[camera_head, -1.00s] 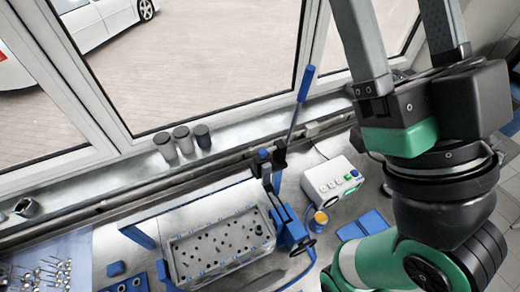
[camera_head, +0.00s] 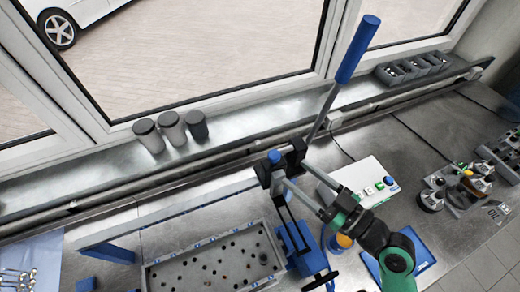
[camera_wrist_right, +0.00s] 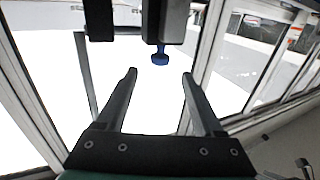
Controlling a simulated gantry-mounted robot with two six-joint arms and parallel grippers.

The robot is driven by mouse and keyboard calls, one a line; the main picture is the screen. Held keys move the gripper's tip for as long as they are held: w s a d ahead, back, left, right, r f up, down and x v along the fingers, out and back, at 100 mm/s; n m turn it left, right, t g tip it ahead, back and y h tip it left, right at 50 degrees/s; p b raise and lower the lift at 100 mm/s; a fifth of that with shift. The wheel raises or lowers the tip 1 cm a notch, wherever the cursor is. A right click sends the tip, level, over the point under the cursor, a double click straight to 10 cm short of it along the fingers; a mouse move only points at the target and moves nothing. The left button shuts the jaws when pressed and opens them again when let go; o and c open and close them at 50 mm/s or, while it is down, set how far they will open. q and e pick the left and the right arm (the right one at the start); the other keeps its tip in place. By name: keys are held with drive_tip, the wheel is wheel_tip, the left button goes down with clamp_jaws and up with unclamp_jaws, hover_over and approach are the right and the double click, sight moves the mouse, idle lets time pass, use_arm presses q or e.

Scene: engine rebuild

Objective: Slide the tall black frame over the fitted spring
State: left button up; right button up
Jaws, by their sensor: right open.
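The tall black frame (camera_head: 286,212) stands at the right end of the grey engine block (camera_head: 160,272), with a dark head and a blue knob (camera_head: 274,157) on top. My right gripper (camera_head: 294,174) is open, its two fingers reaching left toward the top of the frame. In the right wrist view the open fingers (camera_wrist_right: 160,75) have an empty gap between them. Beyond them are a dark block (camera_wrist_right: 137,20) and the blue knob (camera_wrist_right: 160,57). I cannot tell whether the fingers touch the frame. The fitted spring cannot be made out. My left gripper is not in view.
A long blue-handled lever (camera_head: 358,48) rises behind the frame. A white control box (camera_head: 362,177) stands to the right, near my right arm. Several dark cups (camera_head: 171,128) stand on the sill.

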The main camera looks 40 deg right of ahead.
sight(282, 159)
drive_tip(key=w+p, duration=0.2)
drive_tip(key=w, duration=0.9)
drive_tip(key=shift+w+a, duration=0.2)
drive_tip(key=shift+w, duration=0.2)
drive_tip(key=shift+r, duration=0.1)
clamp_jaws()
idle(0.7)
